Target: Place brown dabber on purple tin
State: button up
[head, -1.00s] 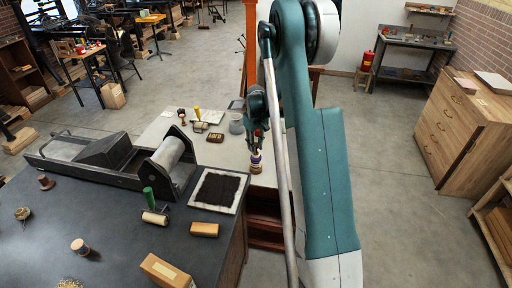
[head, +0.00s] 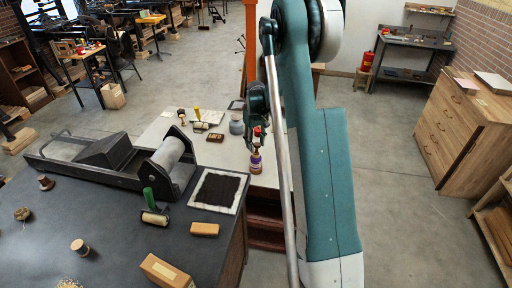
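My gripper (head: 257,128) is small in the head view, pointing down over the right end of the pale table. Directly below its fingers is a small upright stack with purple and tan parts. I take its purple part as the purple tin (head: 256,160). A brownish piece (head: 256,148) shows between the tin and the fingers and may be the brown dabber. I cannot tell whether the fingers hold it or whether it touches the tin. My arm hides part of this area. A brown knobbed object (head: 46,183) stands at the left on the dark table.
The dark table (head: 130,215) holds a press (head: 110,160), a green-handled roller (head: 152,208), an inked slab (head: 217,189) and wooden blocks. The pale table (head: 225,158) carries a grey pot (head: 236,124), a brown type block (head: 215,137) and small tools left of my gripper.

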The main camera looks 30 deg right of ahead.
notch_tip(320, 180, up, 10)
dwell(0.6)
dwell(0.4)
jog(key=s+a+r+t, duration=0.3)
jog(key=s+a+r, duration=1.4)
jog(key=a+r, duration=0.3)
jog(key=s+a+f+t, duration=0.1)
jog(key=s+a+t, duration=0.1)
jog(key=s+a, duration=0.5)
jog(key=s+a+f+t, duration=0.2)
jog(key=s+a, duration=0.5)
jog(key=s, duration=0.9)
jog(key=shift+a, duration=0.2)
